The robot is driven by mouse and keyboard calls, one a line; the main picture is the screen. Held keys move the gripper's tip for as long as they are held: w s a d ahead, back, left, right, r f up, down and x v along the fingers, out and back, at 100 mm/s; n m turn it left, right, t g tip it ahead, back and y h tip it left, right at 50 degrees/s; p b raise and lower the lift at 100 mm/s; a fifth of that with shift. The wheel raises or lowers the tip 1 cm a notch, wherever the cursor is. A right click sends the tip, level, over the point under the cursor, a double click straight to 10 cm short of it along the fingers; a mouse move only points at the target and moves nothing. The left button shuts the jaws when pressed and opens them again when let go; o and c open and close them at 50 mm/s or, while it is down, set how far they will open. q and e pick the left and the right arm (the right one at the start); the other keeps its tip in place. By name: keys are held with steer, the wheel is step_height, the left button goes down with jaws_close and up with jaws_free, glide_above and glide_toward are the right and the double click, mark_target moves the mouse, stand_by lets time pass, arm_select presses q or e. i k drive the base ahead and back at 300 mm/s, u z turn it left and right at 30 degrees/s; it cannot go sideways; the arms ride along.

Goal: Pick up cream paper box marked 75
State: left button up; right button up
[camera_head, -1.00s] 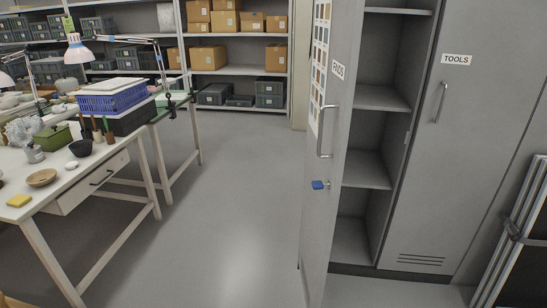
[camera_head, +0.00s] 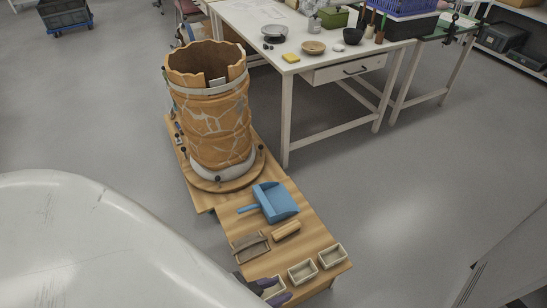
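Three small cream open-topped boxes stand in a row at the near end of the wooden board: a right one (camera_head: 332,257), a middle one (camera_head: 302,272) and a left one (camera_head: 275,291). No number 75 can be read on any of them. My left gripper (camera_head: 272,289) is at the left box, with its dark purplish fingers apart and part of that box showing between them. I cannot tell whether the fingers press on it. My white arm shell hides the area left of it. My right gripper is not in view.
A large patched orange vessel (camera_head: 210,120) stands upright on the board (camera_head: 309,221). A blue dustpan (camera_head: 276,203), a wooden block (camera_head: 287,231) and a brown-grey tool (camera_head: 250,246) lie between it and the boxes. A white worktable (camera_head: 290,30) is behind.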

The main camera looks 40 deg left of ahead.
mark_target(269, 293)
steer(key=u, duration=1.95)
steer(key=k, duration=1.15)
steer(key=z, duration=0.8)
